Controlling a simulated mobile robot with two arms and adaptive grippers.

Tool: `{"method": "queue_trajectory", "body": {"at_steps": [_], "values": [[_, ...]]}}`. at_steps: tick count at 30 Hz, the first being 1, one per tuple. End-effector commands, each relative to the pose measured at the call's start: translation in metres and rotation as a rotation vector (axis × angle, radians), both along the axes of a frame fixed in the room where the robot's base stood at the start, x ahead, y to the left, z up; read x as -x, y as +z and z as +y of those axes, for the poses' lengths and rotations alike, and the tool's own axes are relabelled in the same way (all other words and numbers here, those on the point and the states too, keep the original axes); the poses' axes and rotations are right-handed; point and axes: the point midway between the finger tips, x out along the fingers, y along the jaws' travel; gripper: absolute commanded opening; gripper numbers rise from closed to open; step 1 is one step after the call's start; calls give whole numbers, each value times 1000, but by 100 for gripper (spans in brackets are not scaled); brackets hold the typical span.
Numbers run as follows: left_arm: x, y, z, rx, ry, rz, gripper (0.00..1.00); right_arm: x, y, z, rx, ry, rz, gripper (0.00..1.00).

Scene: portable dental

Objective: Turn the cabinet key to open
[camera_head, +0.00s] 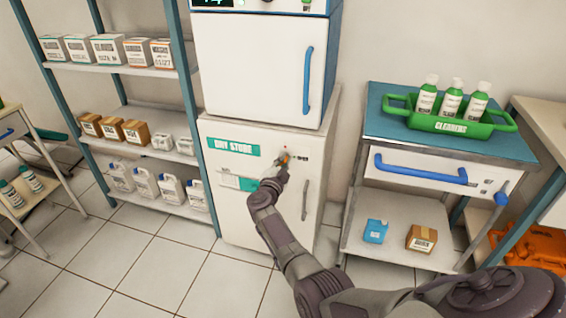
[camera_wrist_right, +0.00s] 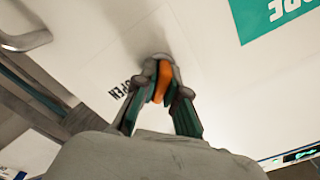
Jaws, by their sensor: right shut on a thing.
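The white cabinet (camera_head: 230,175) with a green "DRY STORE" label stands in the middle of the head view, its door closed. An orange key (camera_wrist_right: 162,81) sits at a round lock on the cabinet door (camera_wrist_right: 215,85), beside the printed word "OPEN". My right gripper (camera_wrist_right: 160,88) is shut on the key, one finger on each side of it. In the head view my right gripper (camera_head: 283,160) reaches the upper right of the door and hides most of the lock. The cabinet's grey vertical handle (camera_head: 306,199) is right of the gripper. My left gripper is not in view.
A white unit with a blue handle (camera_head: 308,80) stands on the cabinet. A shelf rack (camera_head: 120,75) with boxes and bottles is at left. A cart (camera_head: 386,143) with a green bottle tray (camera_head: 450,124) is at right. Tiled floor (camera_head: 150,258) in front is clear.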

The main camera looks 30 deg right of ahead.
Motion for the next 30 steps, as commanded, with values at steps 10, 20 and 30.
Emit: {"method": "queue_trajectory", "body": {"at_steps": [10, 20, 30], "values": [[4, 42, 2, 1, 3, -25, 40, 1, -3, -1, -213, -2, -249, 0], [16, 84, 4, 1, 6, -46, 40, 1, -4, -1, -375, -1, -438, 0], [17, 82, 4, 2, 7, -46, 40, 1, -3, -1, -459, -2, -537, 0]]}}
